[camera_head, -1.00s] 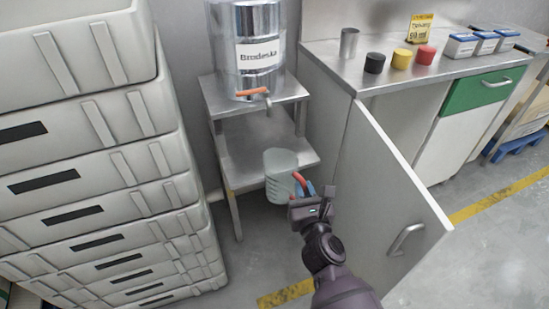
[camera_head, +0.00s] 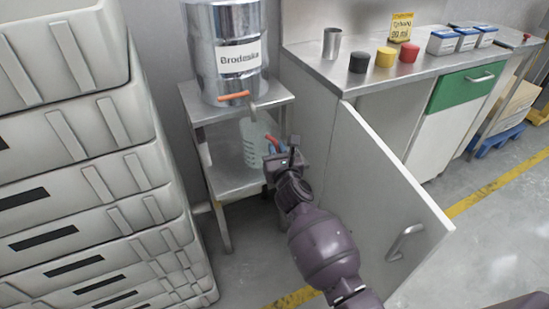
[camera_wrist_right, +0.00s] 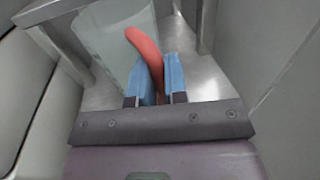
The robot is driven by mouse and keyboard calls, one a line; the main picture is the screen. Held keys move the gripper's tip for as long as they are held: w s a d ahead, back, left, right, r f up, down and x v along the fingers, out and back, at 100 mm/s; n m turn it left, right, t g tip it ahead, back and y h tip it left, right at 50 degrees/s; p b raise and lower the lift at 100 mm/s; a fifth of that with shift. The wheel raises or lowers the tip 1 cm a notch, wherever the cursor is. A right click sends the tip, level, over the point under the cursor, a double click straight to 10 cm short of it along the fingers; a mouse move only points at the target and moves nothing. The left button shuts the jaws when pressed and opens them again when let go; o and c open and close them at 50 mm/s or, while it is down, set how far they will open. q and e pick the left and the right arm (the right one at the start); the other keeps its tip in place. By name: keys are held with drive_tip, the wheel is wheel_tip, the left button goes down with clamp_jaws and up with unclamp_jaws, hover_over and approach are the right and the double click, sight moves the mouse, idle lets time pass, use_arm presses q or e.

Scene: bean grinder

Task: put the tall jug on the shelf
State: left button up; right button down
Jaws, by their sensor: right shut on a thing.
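The tall jug (camera_head: 252,146) is translucent pale green with a red handle. In the head view it is over the lower shelf (camera_head: 226,181) of the metal stand, below the drum's tap. I cannot tell whether its base touches the shelf. My right gripper (camera_head: 275,150) is shut on the jug's red handle. In the right wrist view the blue fingertips (camera_wrist_right: 160,76) sit on both sides of the red handle (camera_wrist_right: 146,52), with the jug's wall (camera_wrist_right: 112,40) to the left. The left gripper is not in view.
A steel drum (camera_head: 228,50) with an orange-handled tap stands on the stand's upper shelf. Stacked grey crates (camera_head: 90,190) stand close on the left. An open cabinet door (camera_head: 385,200) is close on the right of my arm. The counter (camera_head: 400,68) holds a steel cup and coloured pots.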

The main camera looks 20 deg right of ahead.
drive_tip(key=shift+w, duration=0.4)
wheel_tip(320, 180, down, 3)
drive_tip(key=shift+r+b, duration=0.1)
drive_tip(key=shift+b, duration=0.8)
drive_tip(key=shift+w+f+b, duration=0.1)
drive_tip(key=shift+f+b, duration=0.3)
drive_tip(key=shift+f, duration=0.1)
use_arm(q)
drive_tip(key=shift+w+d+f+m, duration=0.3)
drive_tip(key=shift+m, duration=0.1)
use_arm(e)
drive_tip(key=c, duration=1.1)
unclamp_jaws()
drive_tip(key=shift+c, duration=0.2)
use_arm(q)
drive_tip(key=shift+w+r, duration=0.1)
use_arm(e)
drive_tip(key=shift+r, duration=0.15)
